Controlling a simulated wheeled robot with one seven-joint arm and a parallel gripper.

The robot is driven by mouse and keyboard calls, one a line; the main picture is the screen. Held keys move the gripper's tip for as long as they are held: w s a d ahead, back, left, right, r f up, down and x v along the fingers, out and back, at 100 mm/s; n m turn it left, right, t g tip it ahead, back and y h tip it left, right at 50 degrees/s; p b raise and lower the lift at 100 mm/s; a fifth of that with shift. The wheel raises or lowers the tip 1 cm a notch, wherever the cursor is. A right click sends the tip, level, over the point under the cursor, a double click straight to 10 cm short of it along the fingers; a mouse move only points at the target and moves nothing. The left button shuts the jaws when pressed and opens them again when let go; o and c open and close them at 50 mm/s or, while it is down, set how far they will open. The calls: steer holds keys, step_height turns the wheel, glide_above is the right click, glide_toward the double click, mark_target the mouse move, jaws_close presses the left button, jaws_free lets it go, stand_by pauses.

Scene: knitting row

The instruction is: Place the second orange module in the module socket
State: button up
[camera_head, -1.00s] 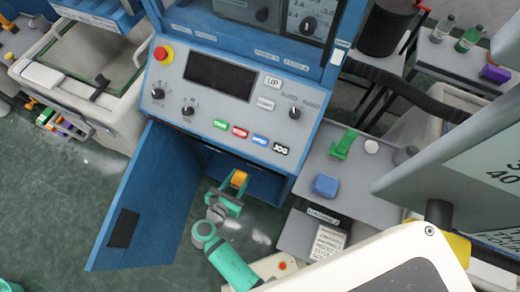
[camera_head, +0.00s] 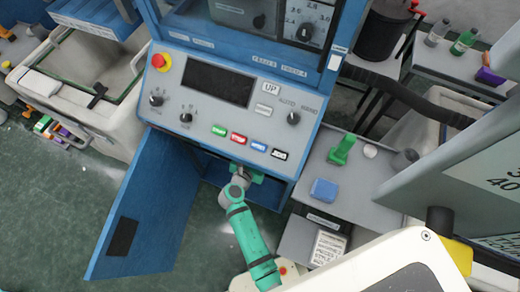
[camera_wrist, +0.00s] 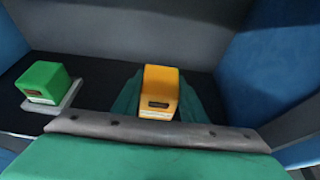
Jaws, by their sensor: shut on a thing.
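My gripper (camera_wrist: 157,92) is shut on an orange module (camera_wrist: 161,86), which stands between its green fingers in the wrist view. In the head view my gripper (camera_head: 250,172) reaches into the open cabinet under the control panel, and the orange module is hidden there. A green module (camera_wrist: 45,80) sits on a small grey base (camera_wrist: 68,98) on the dark floor inside the cabinet, to the left of my gripper. Any socket under the orange module is hidden, so I cannot tell whether the module is seated or held above.
Blue cabinet walls stand close on the left (camera_wrist: 20,40) and right (camera_wrist: 265,70). The blue door (camera_head: 142,205) hangs open to the left. The control panel (camera_head: 225,105) overhangs the opening. A grey side table (camera_head: 350,190) with a blue block and a green object stands right.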

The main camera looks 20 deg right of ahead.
steer(key=shift+w+d, duration=0.35)
steer(key=shift+d, duration=0.25)
steer(key=shift+w+f, duration=0.15)
steer(key=shift+f, duration=0.75)
steer(key=shift+w+f, duration=0.15)
steer(key=shift+f, duration=0.7)
steer(key=o, duration=1.1)
steer(key=shift+f, duration=0.1)
